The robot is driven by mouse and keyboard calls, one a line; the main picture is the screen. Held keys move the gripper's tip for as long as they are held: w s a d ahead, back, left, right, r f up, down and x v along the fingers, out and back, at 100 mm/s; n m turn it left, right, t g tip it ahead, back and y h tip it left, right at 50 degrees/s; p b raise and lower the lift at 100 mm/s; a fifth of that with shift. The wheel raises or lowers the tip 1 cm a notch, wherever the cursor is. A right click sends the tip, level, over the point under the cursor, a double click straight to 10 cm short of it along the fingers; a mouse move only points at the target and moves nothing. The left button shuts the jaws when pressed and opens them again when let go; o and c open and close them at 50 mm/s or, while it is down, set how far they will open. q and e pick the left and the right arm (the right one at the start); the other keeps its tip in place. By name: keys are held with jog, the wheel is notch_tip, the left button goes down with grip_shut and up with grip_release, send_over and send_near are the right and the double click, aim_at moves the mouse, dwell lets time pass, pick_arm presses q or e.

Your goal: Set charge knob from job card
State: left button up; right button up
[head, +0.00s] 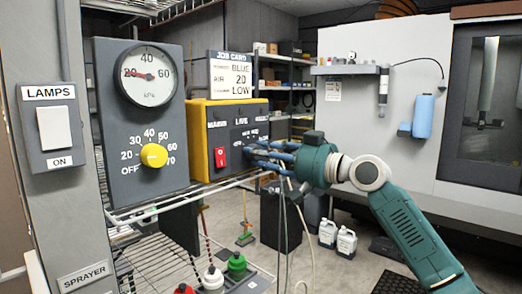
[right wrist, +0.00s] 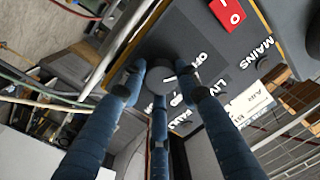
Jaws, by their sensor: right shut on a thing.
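The job card (head: 230,75) hangs above the yellow power unit (head: 198,115) and reads BLUE, AIR 20 and LOW. The unit's dark front carries a red switch (head: 220,157) and labels including MAINS and LIVE. In the right wrist view a dark round knob (right wrist: 160,76) with a pale mark sits between my fingertips beside the word OFF. My right gripper (head: 256,152) is shut on this knob, its blue fingers around it; it also shows in the right wrist view (right wrist: 158,85). My left gripper is out of view.
A grey panel (head: 107,70) at left has a gauge (head: 147,74) with its needle near 20 and a yellow knob (head: 153,155). A wire shelf (head: 150,212) runs below. Hoses hang beneath my right gripper. A lamp switch (head: 55,128) is far left.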

jog(key=shift+r+m+t+p, duration=0.1)
jog(key=shift+m+t+p, duration=0.05)
jog(key=shift+m+p, duration=1.4)
jog(key=shift+r+m+t+p, duration=0.15)
jog(key=shift+m+p, duration=0.9)
jog(key=shift+m, duration=1)
jog(key=shift+f, duration=0.1)
jog(key=o, duration=0.9)
jog(key=shift+o, duration=1.2)
jog(key=shift+f, duration=0.1)
